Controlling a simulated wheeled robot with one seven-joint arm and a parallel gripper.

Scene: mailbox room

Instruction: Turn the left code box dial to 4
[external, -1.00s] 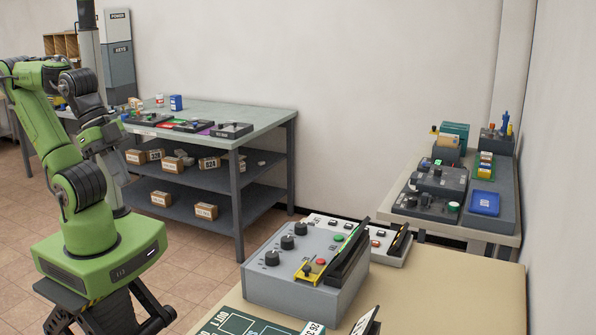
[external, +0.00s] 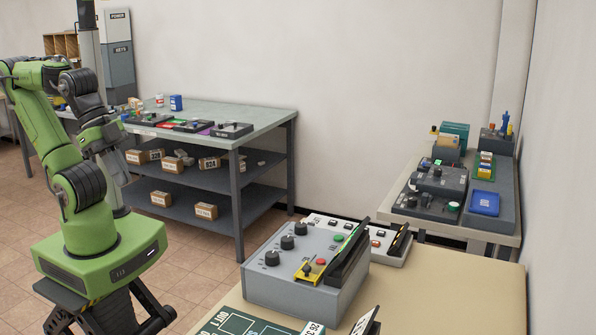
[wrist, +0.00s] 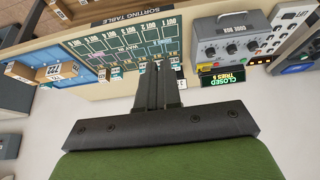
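The grey code box (external: 300,275) stands on the tan table in the external view, with three black dials in a row, the nearest dial (external: 272,258) among them. The dial settings are too small to read. My gripper (wrist: 160,70) points away from the wrist camera, its two fingers together and empty, apart from the box. In the external view its fingers are not clear.
A dark green board (wrist: 122,45) lies on the sorting table. A white panel (external: 390,245) stands behind the code box. A grey workbench (external: 265,122) is at the back. The tan tabletop (external: 450,290) is clear at right.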

